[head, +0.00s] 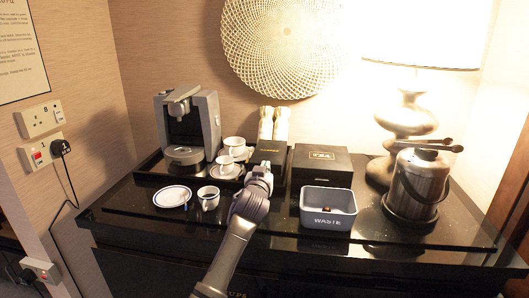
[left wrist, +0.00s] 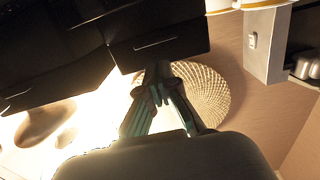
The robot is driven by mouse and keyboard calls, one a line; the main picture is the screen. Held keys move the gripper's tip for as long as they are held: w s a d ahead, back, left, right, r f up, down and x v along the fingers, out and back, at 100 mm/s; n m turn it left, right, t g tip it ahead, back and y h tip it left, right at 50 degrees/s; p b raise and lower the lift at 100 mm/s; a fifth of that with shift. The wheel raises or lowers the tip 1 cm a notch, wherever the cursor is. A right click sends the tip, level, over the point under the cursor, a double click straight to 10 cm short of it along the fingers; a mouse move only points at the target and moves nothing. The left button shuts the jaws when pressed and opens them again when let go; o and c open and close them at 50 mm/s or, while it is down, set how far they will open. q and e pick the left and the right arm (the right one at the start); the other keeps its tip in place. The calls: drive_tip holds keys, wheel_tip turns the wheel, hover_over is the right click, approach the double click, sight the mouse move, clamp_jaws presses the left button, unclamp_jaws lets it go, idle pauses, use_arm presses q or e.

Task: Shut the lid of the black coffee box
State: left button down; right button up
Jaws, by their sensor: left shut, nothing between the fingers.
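The black coffee box (head: 269,149) stands at the middle back of the counter, just left of a wider black box labelled TEA. My left gripper (head: 262,168) is in front of it and hides much of it. In the left wrist view, which is turned over, a dark box face with a thin pale line (left wrist: 160,40) is close to the tips of my left gripper (left wrist: 158,70). Its fingers are together and empty. I cannot tell whether they touch the box, or how far its lid stands open. My right gripper is not in view.
The TEA box (head: 320,166) stands to the right, with a grey WASTE bin (head: 328,208) in front. An ice bucket (head: 417,184) and lamp (head: 408,118) are further right. A coffee machine (head: 190,127), cups and a plate (head: 172,196) are on the left. Two pale bottles (head: 273,123) stand behind.

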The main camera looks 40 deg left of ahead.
use_arm(q)
drive_tip(key=v, duration=1.1)
drive_tip(key=shift+s, duration=0.3)
drive_tip(key=shift+d, duration=0.1)
